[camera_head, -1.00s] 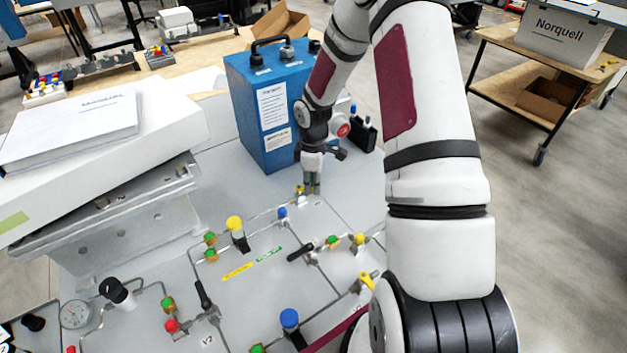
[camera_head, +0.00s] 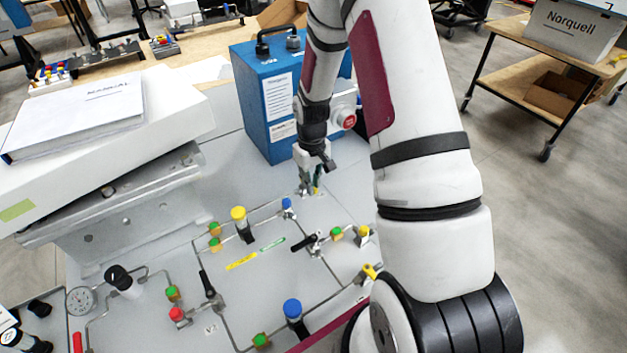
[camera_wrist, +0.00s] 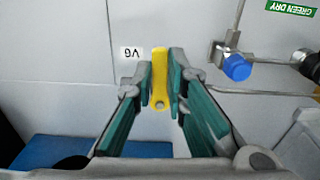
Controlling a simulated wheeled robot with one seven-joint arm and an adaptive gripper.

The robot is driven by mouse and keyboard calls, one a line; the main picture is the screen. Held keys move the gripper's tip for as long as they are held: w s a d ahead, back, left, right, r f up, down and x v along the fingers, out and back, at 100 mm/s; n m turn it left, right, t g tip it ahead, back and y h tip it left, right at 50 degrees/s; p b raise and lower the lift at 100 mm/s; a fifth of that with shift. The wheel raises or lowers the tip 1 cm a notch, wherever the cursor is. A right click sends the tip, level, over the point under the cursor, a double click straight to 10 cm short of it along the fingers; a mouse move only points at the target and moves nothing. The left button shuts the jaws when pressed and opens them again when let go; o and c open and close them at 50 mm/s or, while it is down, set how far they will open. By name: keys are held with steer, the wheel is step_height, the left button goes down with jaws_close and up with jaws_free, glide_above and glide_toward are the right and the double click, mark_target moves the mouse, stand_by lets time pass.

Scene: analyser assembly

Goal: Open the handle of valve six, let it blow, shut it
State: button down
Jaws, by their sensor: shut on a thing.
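Valve six's yellow handle (camera_wrist: 160,82) stands between my gripper's two green-padded fingers in the wrist view, beside an upside-down V6 label (camera_wrist: 131,53). My gripper (camera_wrist: 162,70) is shut on this handle. In the head view my gripper (camera_head: 311,188) is low over the far part of the grey panel (camera_head: 345,205), in front of the blue box.
A blue-capped fitting (camera_wrist: 237,67) and pipe lie close to the right in the wrist view. The blue box (camera_head: 262,110) stands just behind my gripper. A manual (camera_head: 75,115) lies at left.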

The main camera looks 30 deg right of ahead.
steer(key=shift+a+m, duration=0.15)
steer(key=shift+m, duration=0.25)
steer(key=c, duration=1.6)
jaws_free()
step_height(320, 180, up, 12)
